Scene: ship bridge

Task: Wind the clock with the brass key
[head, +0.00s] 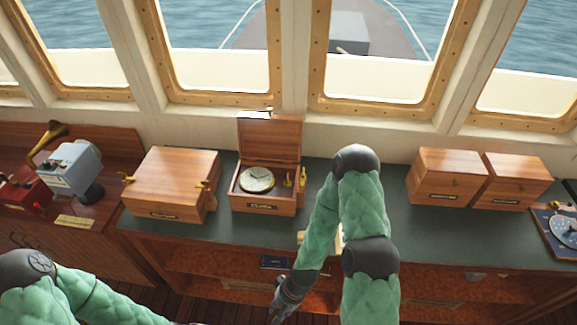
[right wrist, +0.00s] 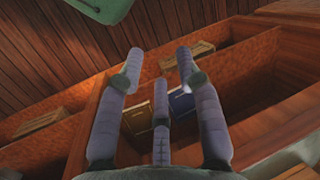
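The clock (head: 257,179) has a pale round dial and sits face up in an open wooden box (head: 264,206) on the green counter, its lid raised behind. Small brass pieces (head: 302,178) stand at the box's right side; one may be the brass key, but they are too small to tell. My right gripper (head: 281,303) is in front of and below the counter edge, apart from the box. In the right wrist view its fingers (right wrist: 160,75) are spread with nothing between them. My left arm enters at lower left; its gripper is out of the picture.
A closed wooden box (head: 165,188) stands left of the clock box. Two more closed boxes (head: 446,178) stand at the right. The green counter (head: 400,219) has clear room right of my right arm. Below it, a wooden shelf holds books, including a blue one (right wrist: 182,100).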

